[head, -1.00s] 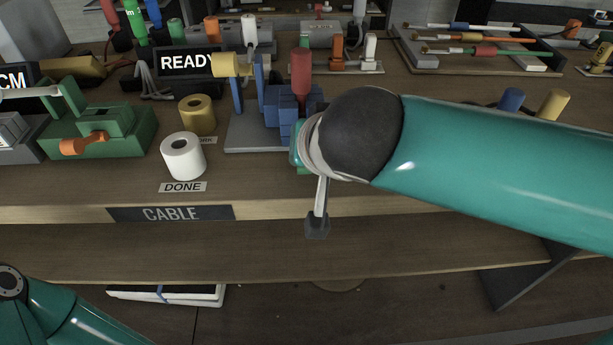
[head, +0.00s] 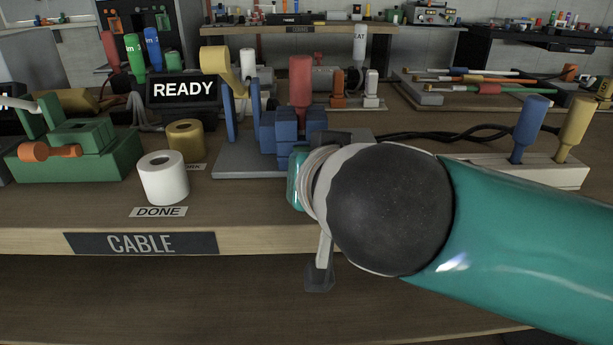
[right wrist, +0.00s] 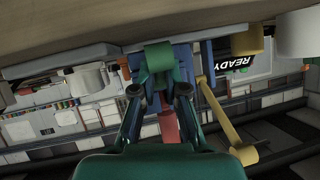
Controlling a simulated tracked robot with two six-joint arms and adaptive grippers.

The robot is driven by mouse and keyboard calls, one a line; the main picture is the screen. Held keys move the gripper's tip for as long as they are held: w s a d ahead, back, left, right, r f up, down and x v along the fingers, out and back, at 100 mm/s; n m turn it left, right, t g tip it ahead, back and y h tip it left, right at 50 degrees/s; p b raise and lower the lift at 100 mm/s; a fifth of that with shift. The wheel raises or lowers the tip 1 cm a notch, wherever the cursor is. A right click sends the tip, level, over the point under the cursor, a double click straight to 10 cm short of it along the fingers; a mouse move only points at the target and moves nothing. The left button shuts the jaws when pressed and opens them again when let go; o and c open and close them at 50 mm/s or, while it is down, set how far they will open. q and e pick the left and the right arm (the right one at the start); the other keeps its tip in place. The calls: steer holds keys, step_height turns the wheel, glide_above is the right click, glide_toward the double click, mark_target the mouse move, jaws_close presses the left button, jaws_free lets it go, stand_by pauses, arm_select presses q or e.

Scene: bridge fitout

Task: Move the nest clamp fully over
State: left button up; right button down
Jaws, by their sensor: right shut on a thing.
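The nest fixture (head: 232,165) stands on the bench with blue blocks (head: 287,130), a red upright handle (head: 300,80) and a yellow lever (head: 216,60) raised on a blue post. In the right wrist view, a green lever with a rounded end (right wrist: 159,57) lies between the fingers of my right gripper (right wrist: 160,91). The gripper is shut on this lever, which looks like the nest clamp. The red handle (right wrist: 169,125) and yellow lever (right wrist: 216,115) also show there. My left gripper is out of view.
A white roll (head: 163,180) and a tan roll (head: 186,140) stand left of the fixture. A green fixture (head: 85,150) is further left. A white block with blue and yellow handles (head: 515,168) is at right. Black cables (head: 440,134) run behind my right arm.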

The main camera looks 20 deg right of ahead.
steer(key=shift+s+a+f, duration=0.1)
steer(key=shift+f, duration=0.55)
steer(key=c, duration=0.7)
jaws_free()
steer(key=shift+r, duration=0.25)
steer(key=shift+s+r, duration=0.1)
steer(key=shift+s, duration=0.1)
steer(key=shift+v, duration=3.45)
steer(key=shift+r, duration=0.1)
